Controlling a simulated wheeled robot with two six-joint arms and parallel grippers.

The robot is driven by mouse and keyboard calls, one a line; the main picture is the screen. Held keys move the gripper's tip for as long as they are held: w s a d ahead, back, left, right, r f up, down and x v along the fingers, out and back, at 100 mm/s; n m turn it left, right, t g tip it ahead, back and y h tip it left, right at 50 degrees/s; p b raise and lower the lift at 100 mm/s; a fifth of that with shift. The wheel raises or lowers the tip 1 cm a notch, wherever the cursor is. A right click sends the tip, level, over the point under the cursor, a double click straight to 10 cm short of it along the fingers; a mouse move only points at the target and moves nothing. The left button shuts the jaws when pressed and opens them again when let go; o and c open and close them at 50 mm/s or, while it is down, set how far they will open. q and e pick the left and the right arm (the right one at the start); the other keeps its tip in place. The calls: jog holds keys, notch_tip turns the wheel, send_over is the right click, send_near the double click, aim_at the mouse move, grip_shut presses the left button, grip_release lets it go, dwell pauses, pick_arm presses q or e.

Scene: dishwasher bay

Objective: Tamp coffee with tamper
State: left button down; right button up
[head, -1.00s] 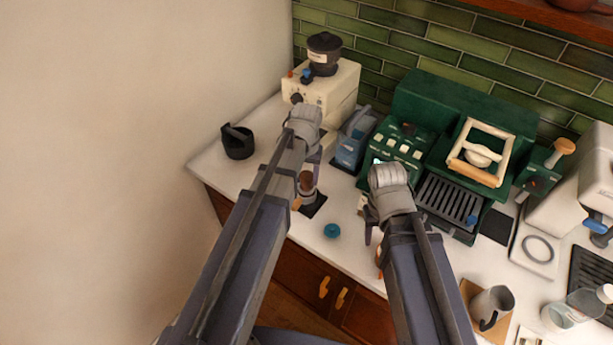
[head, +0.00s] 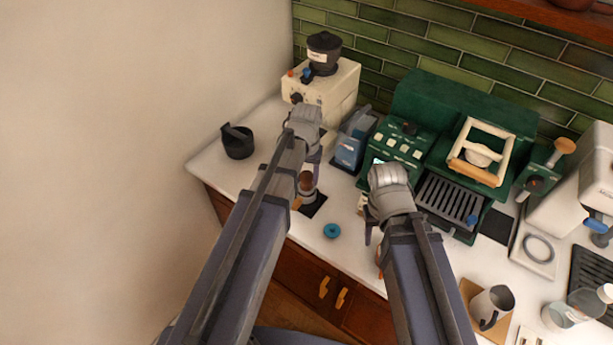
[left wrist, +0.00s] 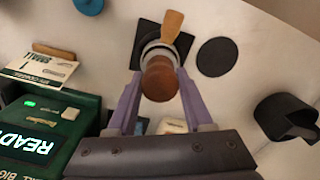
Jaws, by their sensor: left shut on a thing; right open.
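My left gripper (left wrist: 159,74) is shut on the tamper, whose round brown wooden knob (left wrist: 161,82) sits between the two purple fingers. Its knob also shows in the head view (head: 306,181), partly behind my left arm. Directly under the tamper is the portafilter, with a light wooden handle (left wrist: 172,24), on a black square mat (left wrist: 149,36). The tamper's base and the coffee are hidden, so I cannot tell how deep it sits. My right gripper (head: 372,230) is open and empty above the counter, right of the tamper.
A blue round piece (head: 331,231) lies near the counter's front edge. A black knock container (head: 237,143) stands at left, a cream grinder (head: 325,92) behind. The green espresso machine (head: 430,110) fills the back right. A metal jug (head: 491,307) stands at front right.

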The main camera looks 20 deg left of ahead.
pick_arm(q)
jog(key=shift+f+b, duration=0.8)
dwell(0.8)
jog(key=shift+s, duration=0.1)
dwell(1.0)
jog(key=shift+r+p, duration=3.5)
